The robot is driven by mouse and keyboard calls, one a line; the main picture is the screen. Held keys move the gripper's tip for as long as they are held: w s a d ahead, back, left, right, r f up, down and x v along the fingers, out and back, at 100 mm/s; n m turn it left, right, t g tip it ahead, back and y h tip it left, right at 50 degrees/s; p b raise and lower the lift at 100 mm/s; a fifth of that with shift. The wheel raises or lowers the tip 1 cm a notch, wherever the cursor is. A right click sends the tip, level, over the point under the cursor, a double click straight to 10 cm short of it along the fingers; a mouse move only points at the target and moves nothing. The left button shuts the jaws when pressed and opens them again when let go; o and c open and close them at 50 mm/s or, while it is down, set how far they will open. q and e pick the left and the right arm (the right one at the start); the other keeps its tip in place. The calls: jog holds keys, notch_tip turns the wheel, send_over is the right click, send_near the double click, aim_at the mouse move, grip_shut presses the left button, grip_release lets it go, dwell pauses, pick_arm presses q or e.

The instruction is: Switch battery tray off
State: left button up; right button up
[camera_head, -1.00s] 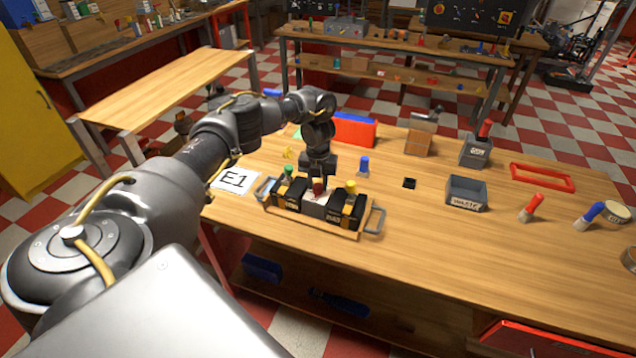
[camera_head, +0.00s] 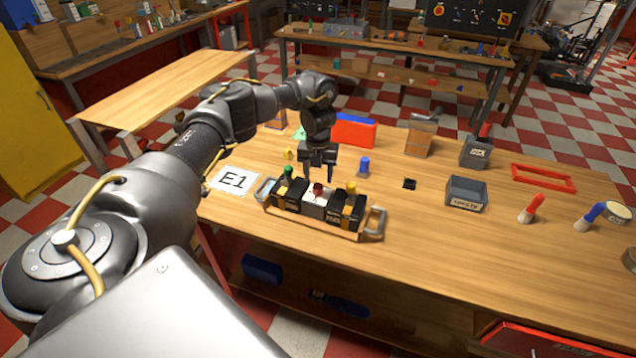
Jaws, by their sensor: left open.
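The battery tray (camera_head: 312,226) sits on the wooden workbench near its front edge, with a grey handle at each end. It holds black and yellow battery blocks and a light grey middle block (camera_head: 314,204). A dark red switch (camera_head: 318,189) stands on the middle block; its exact position is too small to tell. A green knob (camera_head: 288,172) and a yellow knob (camera_head: 351,187) stand on either side. My left gripper (camera_head: 318,174) is open, pointing down just above the red switch, and holds nothing. My right gripper is not in view.
An E1 card (camera_head: 233,181) lies left of the tray. A blue-capped item (camera_head: 364,166) stands behind it. A grey waste bin (camera_head: 466,194), a red frame (camera_head: 542,177) and a red-handled item (camera_head: 531,209) are to the right.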

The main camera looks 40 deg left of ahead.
aim_at(318, 186)
pick_arm(q)
notch_tip(318, 186, up, 7)
jog(key=shift+p, duration=0.3)
jog(key=shift+f, duration=0.1)
dwell(0.4)
